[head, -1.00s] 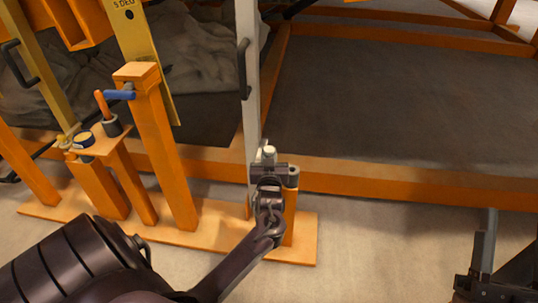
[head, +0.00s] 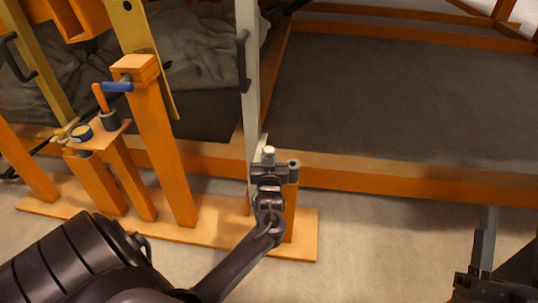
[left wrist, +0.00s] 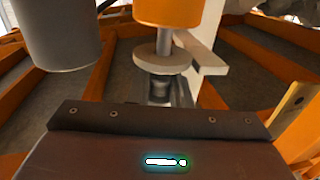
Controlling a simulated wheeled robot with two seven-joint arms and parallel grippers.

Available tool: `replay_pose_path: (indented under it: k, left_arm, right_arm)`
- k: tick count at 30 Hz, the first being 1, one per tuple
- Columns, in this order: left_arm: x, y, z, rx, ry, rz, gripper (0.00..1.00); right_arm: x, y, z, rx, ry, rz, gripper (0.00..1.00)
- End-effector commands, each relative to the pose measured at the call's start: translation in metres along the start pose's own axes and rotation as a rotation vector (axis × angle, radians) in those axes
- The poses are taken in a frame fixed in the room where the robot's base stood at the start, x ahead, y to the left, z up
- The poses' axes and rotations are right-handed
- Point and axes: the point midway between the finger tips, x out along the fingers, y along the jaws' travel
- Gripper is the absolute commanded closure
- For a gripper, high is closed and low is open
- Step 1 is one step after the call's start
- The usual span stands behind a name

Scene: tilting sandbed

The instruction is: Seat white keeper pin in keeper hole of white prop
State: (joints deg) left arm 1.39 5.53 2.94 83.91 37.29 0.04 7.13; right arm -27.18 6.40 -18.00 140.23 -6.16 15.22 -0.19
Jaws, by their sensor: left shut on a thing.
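The white prop (head: 248,90) is a tall pale upright with a dark handle, and its lower part stands just behind my left gripper. My left gripper (head: 269,171) is shut on the white keeper pin (head: 269,152), whose pale head shows above the jaws. In the left wrist view a pale disc (left wrist: 162,58) sits on a grey shaft at the jaws, in line with an orange cylinder (left wrist: 168,12). The prop (left wrist: 210,45) shows close beside it there. The keeper hole cannot be made out. My right gripper (head: 485,255) is partly in view at the lower right, away from the prop.
An orange post (head: 160,140) with a blue pin (head: 118,87) and a small shelf (head: 98,138) stand left. The sandbed's orange rim (head: 400,185) runs behind. Floor at the front right is clear.

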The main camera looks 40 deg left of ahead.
Motion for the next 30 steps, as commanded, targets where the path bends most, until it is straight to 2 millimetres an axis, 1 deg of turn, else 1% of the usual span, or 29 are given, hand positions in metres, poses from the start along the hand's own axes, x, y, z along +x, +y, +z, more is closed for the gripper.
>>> replay_pose_path:
  k: [11, 12, 15, 18, 26, 29, 30]
  left_arm:
    - [0.000, 0.000, 0.010, -0.001, 0.001, 0.000, 1.00]
    - [0.000, 0.000, 0.010, -0.001, 0.001, 0.000, 0.81]
    - [0.000, 0.000, 0.009, -0.001, 0.001, 0.000, 0.68]
    - [0.000, 0.000, 0.009, -0.001, 0.001, 0.000, 0.57]
    - [-0.001, 0.000, 0.010, 0.000, -0.001, 0.000, 0.57]
    - [-0.009, 0.001, 0.009, -0.001, -0.002, 0.002, 0.57]
    - [-0.014, 0.001, 0.009, -0.001, -0.003, 0.002, 0.57]
  right_arm:
    - [-0.004, 0.000, 0.006, 0.000, 0.000, 0.000, 0.45]
    - [-0.004, 0.000, 0.006, 0.000, 0.000, 0.000, 0.45]
    - [-0.004, 0.000, 0.005, 0.000, 0.000, 0.000, 0.45]
    - [-0.004, 0.000, 0.005, 0.000, 0.000, 0.000, 0.45]
    - [-0.004, 0.000, 0.005, 0.000, 0.000, 0.000, 0.45]
    - [-0.001, 0.000, 0.002, 0.000, 0.000, 0.000, 0.45]
    - [0.000, 0.000, 0.000, 0.000, 0.000, 0.000, 0.45]
